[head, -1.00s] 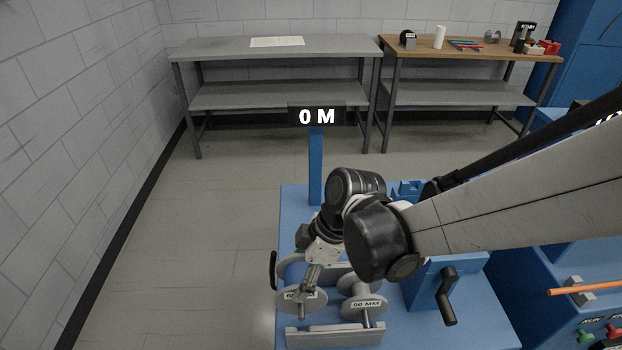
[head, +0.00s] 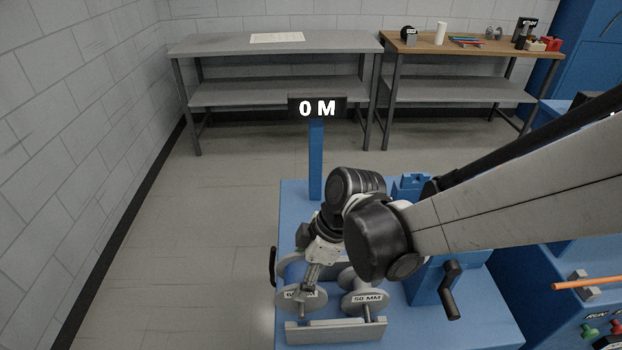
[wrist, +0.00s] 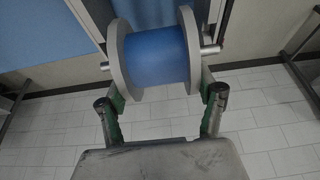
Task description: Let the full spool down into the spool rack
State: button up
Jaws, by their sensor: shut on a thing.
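The full spool has pale grey flanges and a blue winding, seen in the wrist view (wrist: 157,53). My gripper (wrist: 162,97) is shut on it, one finger by each end, with the spool's axle ends sticking out at both sides. In the head view the held spool (head: 299,303) is at the left end of the grey spool rack (head: 337,334), its label partly hidden. My gripper (head: 310,284) comes down on it from above. Whether the axle touches the rack cannot be told.
A second spool (head: 362,305), labelled 50 MM, is just right of the held one. A blue block with a dark crank (head: 450,290) stands further right on the blue base (head: 296,205). A post with a 0 M sign (head: 317,108) rises behind. Benches stand along the far wall.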

jog(key=shift+f+b, duration=2)
jog(key=shift+f, duration=0.2)
jog(key=o, duration=1.6)
jog(key=v, duration=1.2)
jog(key=s+d+r+m+t+h, duration=0.1)
jog(key=d+m+t, duration=0.1)
jog(key=d+m, duration=0.4)
jog(key=s+d+r+m+t+h, duration=0.1)
jog(key=d+m+t+h, duration=0.1)
jog(key=d+m, duration=0.4)
jog(key=s+d+r+m+t+h, duration=0.1)
jog(key=s+d+r+m+t, duration=0.1)
jog(key=d+m, duration=0.5)
jog(key=shift+d+r+t+h, duration=0.1)
jog(key=shift+d+t+h, duration=0.2)
jog(key=shift+d+t, duration=0.4)
